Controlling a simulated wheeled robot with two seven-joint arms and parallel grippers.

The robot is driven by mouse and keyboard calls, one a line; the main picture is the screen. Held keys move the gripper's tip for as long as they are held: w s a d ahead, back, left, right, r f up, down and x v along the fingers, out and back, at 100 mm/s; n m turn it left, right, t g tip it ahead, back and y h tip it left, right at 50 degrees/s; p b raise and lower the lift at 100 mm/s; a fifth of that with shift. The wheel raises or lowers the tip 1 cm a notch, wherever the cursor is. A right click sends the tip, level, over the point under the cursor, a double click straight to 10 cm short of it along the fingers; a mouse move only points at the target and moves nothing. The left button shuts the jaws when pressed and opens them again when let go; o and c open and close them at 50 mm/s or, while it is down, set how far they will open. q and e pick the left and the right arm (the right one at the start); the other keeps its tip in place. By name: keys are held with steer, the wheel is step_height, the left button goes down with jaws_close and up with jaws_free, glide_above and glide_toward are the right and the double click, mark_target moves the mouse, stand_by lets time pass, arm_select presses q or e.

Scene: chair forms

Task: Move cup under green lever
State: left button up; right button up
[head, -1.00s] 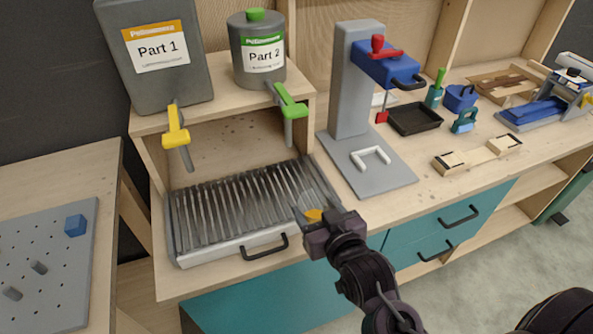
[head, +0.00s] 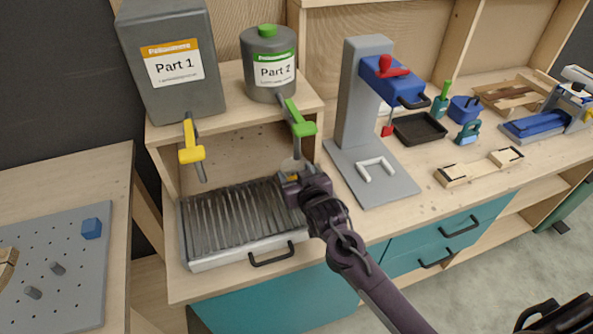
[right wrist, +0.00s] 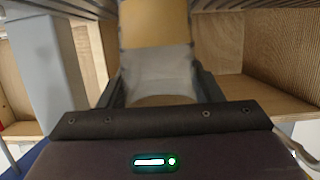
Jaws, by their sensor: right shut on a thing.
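The cup (head: 291,166) is a small translucent cup, mostly hidden behind my right gripper in the head view. In the right wrist view the cup (right wrist: 160,65) sits between the fingers, with a yellow-orange area at its far end. My right gripper (head: 297,176) is shut on it, above the right end of the slatted tray. The green lever (head: 303,127) hangs from the grey Part 2 container (head: 268,75). Its grey spout end shows just above the cup; I cannot tell whether they are exactly in line.
The yellow lever (head: 191,152) hangs from the Part 1 container (head: 182,95) to the left. The slatted tray (head: 225,258) lies below. The grey press stand (head: 362,95) is close on the right. A wooden shelf (head: 225,108) holds both containers.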

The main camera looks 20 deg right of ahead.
steer(key=shift+s, duration=0.2)
steer(key=o, duration=0.8)
steer(key=shift+w+f, duration=0.1)
steer(key=shift+f, duration=0.05)
steer(key=shift+c, duration=0.2)
steer(key=shift+r, duration=0.25)
steer(key=b+v, duration=0.2)
steer(key=v, duration=1)
steer(key=shift+b, duration=0.4)
steer(key=shift+f, duration=0.1)
